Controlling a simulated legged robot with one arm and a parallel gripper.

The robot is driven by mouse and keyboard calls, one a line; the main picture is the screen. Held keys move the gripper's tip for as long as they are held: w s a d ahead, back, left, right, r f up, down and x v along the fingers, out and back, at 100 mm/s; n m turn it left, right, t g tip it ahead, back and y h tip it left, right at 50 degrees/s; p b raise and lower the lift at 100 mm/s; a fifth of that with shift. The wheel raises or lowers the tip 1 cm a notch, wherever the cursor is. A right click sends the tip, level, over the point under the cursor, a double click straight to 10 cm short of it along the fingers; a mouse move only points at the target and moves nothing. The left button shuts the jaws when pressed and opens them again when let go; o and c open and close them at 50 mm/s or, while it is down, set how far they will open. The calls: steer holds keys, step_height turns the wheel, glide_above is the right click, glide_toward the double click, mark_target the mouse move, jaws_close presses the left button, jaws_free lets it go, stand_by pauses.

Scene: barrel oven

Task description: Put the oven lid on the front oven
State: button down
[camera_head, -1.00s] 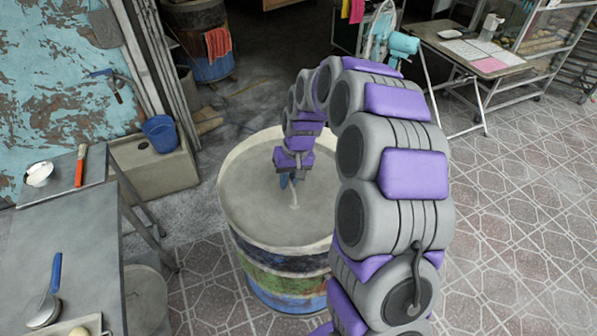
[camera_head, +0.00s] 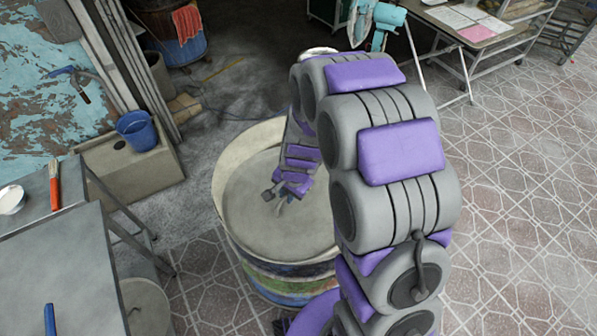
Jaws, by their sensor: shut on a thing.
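The front oven (camera_head: 243,150) is a painted barrel with a pale rim and blue, green and dark bands. The oven lid (camera_head: 258,222) is a round grey disc at its top, with the pale rim showing as a crescent along the left and back. My gripper (camera_head: 279,200) is shut at the middle of the lid, on its handle, which is small and partly hidden. My arm hides the right side of the lid and oven. I cannot tell whether the lid rests fully on the oven or is slightly raised.
A grey metal table (camera_head: 50,265) stands at the left, with a red-handled brush (camera_head: 54,185) on it. A blue bucket (camera_head: 136,131) sits on a basin behind it. Another barrel (camera_head: 180,40) stands at the back. Tiled floor at the right is open.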

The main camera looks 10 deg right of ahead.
steer(key=shift+s+d+f+m, duration=0.4)
steer(key=shift+s+d+m, duration=0.05)
steer(key=shift+s+m, duration=0.25)
steer(key=shift+w+f, duration=0.15)
steer(key=shift+w, duration=0.1)
steer(key=w, duration=0.3)
steer(key=w+b, duration=0.1)
steer(key=shift+w+d+f, duration=0.15)
steer(key=shift+w+f, duration=0.05)
steer(key=shift+f, duration=0.1)
steer(key=w+d, duration=0.1)
steer(key=w, duration=0.1)
steer(key=w+d+b, duration=0.1)
steer(key=w+d, duration=0.1)
steer(key=w, duration=0.1)
steer(key=w+d, duration=0.1)
steer(key=w, duration=0.2)
steer(key=shift+w+d+f, duration=0.15)
steer(key=shift+f, duration=0.2)
steer(key=shift+w+a+b, duration=0.2)
steer(key=shift+w+b, duration=0.15)
steer(key=shift+w, duration=0.55)
steer(key=f, duration=0.1)
steer(key=f+b, duration=0.1)
steer(key=f, duration=0.1)
steer(key=shift+d+f, duration=0.25)
steer(key=shift+d, duration=0.15)
steer(key=shift+a, duration=0.1)
